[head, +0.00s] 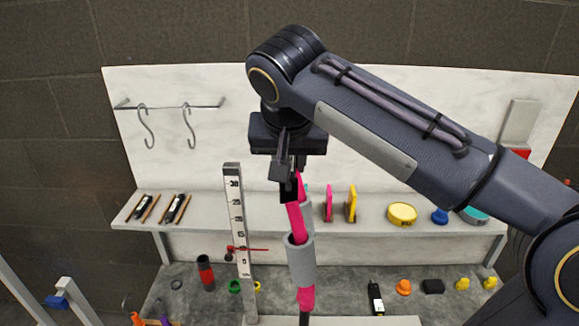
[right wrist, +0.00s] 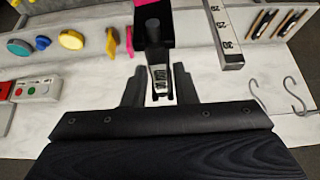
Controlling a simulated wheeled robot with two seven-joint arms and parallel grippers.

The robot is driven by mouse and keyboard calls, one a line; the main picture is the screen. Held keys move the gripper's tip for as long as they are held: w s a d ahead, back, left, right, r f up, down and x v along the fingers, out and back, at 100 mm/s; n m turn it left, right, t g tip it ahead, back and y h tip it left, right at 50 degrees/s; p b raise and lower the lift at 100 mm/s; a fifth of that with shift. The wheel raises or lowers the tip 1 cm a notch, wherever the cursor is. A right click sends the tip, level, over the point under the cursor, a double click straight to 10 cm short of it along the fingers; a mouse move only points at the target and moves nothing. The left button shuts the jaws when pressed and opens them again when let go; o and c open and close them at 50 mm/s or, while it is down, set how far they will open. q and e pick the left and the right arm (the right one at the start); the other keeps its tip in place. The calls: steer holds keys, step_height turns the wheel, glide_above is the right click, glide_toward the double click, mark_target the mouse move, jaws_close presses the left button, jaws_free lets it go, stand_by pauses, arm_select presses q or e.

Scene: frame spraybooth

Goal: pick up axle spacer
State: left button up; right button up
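I cannot say for sure which piece is the axle spacer. My right gripper (head: 287,178) points down at the top of an upright pink and black part (head: 297,222) with grey sleeves (head: 301,262) on it. In the right wrist view my right gripper (right wrist: 160,78) has its two dark fingers apart. A dark piece with a silver face (right wrist: 160,84) shows between them, joined to or in front of a black and pink block (right wrist: 153,10). The fingers look open around it; contact is not clear. My left gripper is out of view.
A white shelf (head: 390,222) behind holds pink and yellow plates, a yellow tin (head: 402,214) and a blue knob (head: 440,216). A ruler post (head: 237,210) stands left. Hooks (head: 187,127) hang on the back panel. Small parts, including a black device (head: 376,298), lie on the grey bench.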

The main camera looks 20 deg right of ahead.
jaws_close()
